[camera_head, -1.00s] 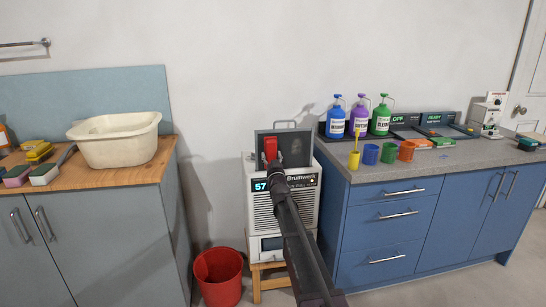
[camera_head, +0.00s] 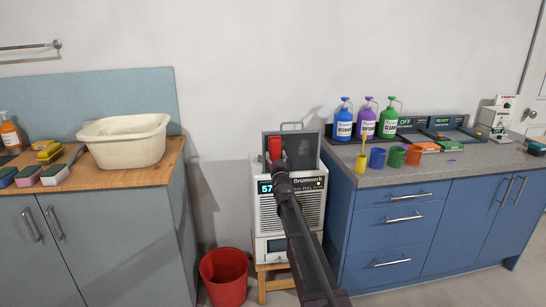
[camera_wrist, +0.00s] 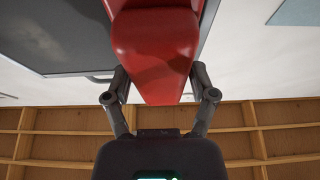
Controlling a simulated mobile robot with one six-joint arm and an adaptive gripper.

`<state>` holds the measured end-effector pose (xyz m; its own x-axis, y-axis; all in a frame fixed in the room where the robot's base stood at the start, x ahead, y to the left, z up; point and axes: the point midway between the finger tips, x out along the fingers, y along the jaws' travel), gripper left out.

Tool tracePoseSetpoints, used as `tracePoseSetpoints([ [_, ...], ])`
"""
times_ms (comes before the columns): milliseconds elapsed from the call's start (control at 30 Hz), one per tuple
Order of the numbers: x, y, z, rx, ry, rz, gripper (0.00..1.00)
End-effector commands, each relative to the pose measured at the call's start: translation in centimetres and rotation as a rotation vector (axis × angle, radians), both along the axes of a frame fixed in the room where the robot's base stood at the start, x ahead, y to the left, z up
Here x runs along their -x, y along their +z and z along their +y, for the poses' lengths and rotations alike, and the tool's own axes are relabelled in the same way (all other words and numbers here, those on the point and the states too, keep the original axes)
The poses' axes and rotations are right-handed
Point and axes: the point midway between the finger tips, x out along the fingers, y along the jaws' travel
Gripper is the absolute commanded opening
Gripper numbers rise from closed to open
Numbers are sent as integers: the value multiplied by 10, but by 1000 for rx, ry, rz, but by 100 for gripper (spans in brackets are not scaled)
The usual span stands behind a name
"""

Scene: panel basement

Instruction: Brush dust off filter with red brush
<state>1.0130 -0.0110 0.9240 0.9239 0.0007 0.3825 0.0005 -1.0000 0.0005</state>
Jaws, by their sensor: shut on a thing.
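My gripper (camera_wrist: 160,88) is shut on the red brush (camera_wrist: 155,50), whose red body fills the top middle of the wrist view. In the head view the red brush (camera_head: 275,148) stands upright in front of the left part of the dark filter panel (camera_head: 300,152). The filter panel rises from the top of the white Brunwerk unit (camera_head: 312,210), and a darker smudge shows on it to the right of the brush. I cannot tell whether the bristles touch the panel. My arm hides part of the unit's front.
A red bucket (camera_head: 224,277) stands on the floor left of the unit's wooden stool (camera_head: 262,288). The left counter holds a cream basin (camera_head: 125,140) and sponges (camera_head: 54,174). The right blue cabinet (camera_head: 400,235) carries bottles (camera_head: 366,120) and coloured cups (camera_head: 377,158).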

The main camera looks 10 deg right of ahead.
Motion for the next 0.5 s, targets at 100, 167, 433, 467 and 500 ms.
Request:
tracePoseSetpoints([
  [100, -1, 3, 0, 0, 0, -1, 35],
  [167, -1, 2, 0, 0, 0, -1, 35],
  [433, -2, 2, -2, 1, -1, -1, 35],
  [467, -2, 2, -2, 1, -1, -1, 35],
  [500, -2, 2, -4, 1, -1, -1, 35],
])
